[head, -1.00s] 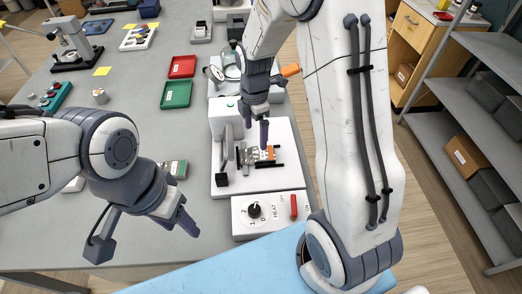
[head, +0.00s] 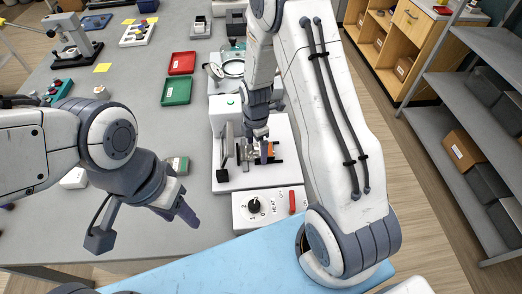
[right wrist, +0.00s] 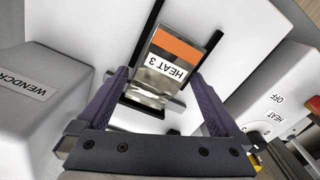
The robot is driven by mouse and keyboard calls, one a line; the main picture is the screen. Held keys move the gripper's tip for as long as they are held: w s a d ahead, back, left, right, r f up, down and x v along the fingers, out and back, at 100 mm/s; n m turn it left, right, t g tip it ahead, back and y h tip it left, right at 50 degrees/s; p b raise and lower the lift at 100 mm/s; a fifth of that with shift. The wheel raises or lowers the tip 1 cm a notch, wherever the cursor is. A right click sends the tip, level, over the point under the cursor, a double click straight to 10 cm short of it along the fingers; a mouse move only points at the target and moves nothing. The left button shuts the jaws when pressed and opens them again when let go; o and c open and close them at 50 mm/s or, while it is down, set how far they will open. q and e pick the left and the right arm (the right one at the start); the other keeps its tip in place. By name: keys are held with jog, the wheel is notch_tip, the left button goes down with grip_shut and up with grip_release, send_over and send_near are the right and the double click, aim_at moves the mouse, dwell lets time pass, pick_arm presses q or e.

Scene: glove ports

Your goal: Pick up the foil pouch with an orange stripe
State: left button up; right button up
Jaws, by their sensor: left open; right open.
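The foil pouch (right wrist: 160,75) is silvery, with an orange stripe and a white label reading "HEAT 3". It lies on the white plate of the sealer (head: 232,178), between black rails. In the head view only a little of the pouch (head: 271,148) shows behind my right gripper (head: 257,152). My right gripper is open, its purple fingers on either side of the pouch in the right wrist view (right wrist: 160,80); I cannot tell whether they touch it. My left gripper (head: 145,225) is open and empty over the near left of the table.
A control box (head: 268,207) with a HEAT dial and red switch stands just in front of the sealer. Green (head: 176,91) and red (head: 181,63) trays lie behind, to the left. Grey shelves (head: 465,110) stand at the right.

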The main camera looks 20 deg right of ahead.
jog(key=c, duration=1.3)
